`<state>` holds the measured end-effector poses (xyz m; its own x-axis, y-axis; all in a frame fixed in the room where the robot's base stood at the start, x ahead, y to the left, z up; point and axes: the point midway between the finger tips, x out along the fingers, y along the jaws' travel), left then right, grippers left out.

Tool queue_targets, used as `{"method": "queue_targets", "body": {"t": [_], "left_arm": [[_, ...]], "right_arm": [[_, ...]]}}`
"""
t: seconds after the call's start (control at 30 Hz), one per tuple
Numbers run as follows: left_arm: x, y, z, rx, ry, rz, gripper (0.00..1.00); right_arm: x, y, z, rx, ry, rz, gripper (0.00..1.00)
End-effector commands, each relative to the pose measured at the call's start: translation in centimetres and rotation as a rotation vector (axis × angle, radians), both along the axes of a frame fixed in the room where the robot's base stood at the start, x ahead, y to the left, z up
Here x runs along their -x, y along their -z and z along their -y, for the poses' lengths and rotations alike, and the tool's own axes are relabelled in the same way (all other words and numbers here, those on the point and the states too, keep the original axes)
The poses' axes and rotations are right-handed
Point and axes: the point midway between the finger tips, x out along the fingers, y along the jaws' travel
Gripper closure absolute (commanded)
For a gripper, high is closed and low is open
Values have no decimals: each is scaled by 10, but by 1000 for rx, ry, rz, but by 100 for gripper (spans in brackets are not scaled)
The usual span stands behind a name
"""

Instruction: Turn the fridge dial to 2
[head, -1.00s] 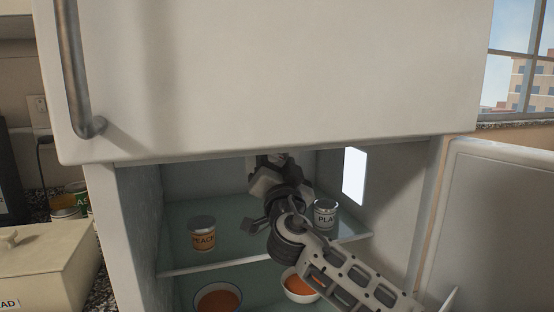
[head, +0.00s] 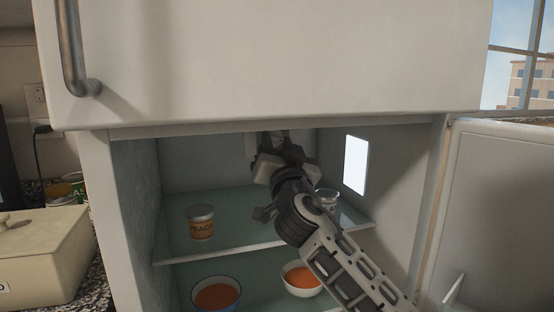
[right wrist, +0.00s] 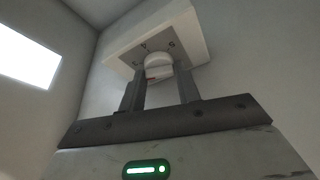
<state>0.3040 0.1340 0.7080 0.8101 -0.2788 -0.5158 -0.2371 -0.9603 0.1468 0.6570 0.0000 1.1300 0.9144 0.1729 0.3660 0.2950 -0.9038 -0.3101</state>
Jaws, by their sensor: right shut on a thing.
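The fridge dial (right wrist: 158,66) is a round white knob on a pale control box (right wrist: 118,48) at the back of the fridge interior. Dark marks show around it, too small to read surely, and a small red mark shows low on the knob. My right gripper (right wrist: 160,82) has one finger on each side of the knob and is shut on it. In the head view my right gripper (head: 272,140) reaches deep into the upper part of the fridge, and the knob is hidden behind it. My left gripper is not in view.
A peach can (head: 201,222) and another can (head: 327,197) stand on the glass shelf (head: 240,243). Two bowls of orange food (head: 216,296) (head: 303,280) stand below. The closed upper door (head: 280,60) overhangs the opening. A lit panel (head: 356,165) is on the right wall.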

Motion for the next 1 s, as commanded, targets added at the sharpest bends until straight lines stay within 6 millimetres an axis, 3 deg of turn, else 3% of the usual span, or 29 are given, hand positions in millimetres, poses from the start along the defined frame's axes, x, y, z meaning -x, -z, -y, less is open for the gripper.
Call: {"method": "queue_targets", "body": {"t": [0.03, 0.6, 1.0], "left_arm": [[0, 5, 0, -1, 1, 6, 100], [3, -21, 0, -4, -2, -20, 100], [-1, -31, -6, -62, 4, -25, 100]], "right_arm": [[0, 6, 1, 34, 0, 10, 90], [-2, -3, 5, 540, 2, 169, 90], [-2, -2, 6, 754, 2, 239, 90]]}}
